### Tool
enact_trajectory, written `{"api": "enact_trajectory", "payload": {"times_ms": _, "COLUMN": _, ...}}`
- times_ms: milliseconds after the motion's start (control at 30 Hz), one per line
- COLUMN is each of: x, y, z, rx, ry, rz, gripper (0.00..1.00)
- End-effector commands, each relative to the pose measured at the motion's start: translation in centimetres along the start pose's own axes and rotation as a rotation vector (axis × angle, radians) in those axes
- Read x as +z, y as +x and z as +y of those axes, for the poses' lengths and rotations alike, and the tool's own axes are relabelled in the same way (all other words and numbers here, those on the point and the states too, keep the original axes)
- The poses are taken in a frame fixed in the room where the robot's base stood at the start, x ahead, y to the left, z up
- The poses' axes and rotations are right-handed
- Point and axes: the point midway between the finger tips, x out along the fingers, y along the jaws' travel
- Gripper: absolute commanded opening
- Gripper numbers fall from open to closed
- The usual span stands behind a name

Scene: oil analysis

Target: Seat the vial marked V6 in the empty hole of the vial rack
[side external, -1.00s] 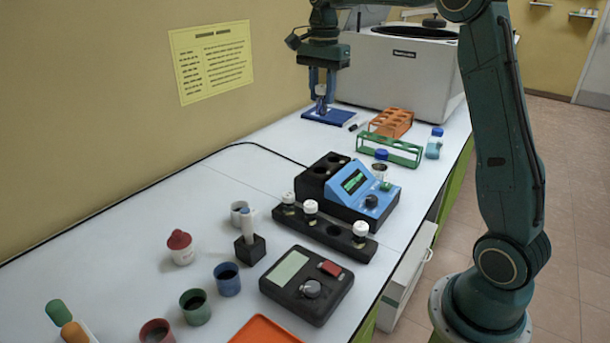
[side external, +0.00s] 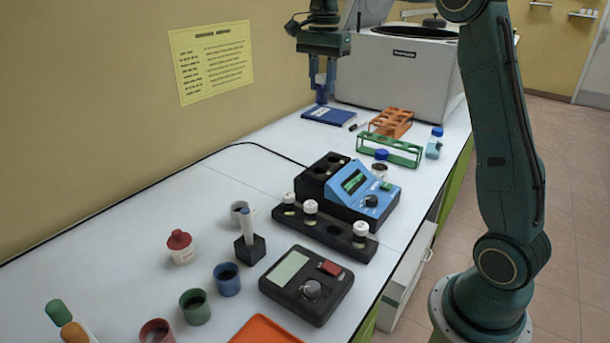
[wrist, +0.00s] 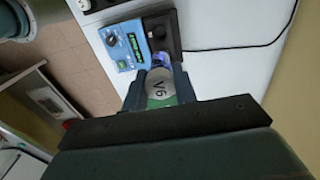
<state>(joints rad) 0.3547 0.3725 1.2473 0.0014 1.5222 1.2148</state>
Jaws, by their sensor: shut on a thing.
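The vial marked V6 (wrist: 159,88) shows its white cap and lettering in the wrist view, between the two fingers. My gripper (side external: 322,97) is shut on it and holds it above the blue book (side external: 329,115) at the far end of the bench. In the side view the fingers mostly hide the vial. The black vial rack (side external: 325,231) stands mid-bench, in front of the blue instrument. It holds several white-capped vials, and one hole (side external: 333,230) between two of them is empty.
The blue instrument (side external: 365,190) stands just behind the rack. A green rack (side external: 390,150) and an orange rack (side external: 391,122) stand between my gripper and it. A black meter (side external: 306,285), cups and a pen holder (side external: 249,249) are nearer. A large white machine (side external: 400,72) stands behind.

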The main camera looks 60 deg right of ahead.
Motion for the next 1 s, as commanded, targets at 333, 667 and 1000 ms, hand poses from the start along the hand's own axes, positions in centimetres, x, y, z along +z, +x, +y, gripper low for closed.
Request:
{"api": "enact_trajectory", "payload": {"times_ms": 333, "x": 1.3, "y": 2.0, "z": 0.4, "rx": 0.002, "ry": -0.002, "rz": -0.001, "gripper": 0.05}}
{"api": "enact_trajectory", "payload": {"times_ms": 667, "x": 4.3, "y": 6.8, "z": 2.1, "rx": 0.004, "ry": -0.002, "rz": -0.001, "gripper": 0.05}}
{"api": "enact_trajectory", "payload": {"times_ms": 1000, "x": 7.6, "y": 12.1, "z": 5.4, "rx": 0.005, "ry": -0.002, "rz": 0.000, "gripper": 0.05}}
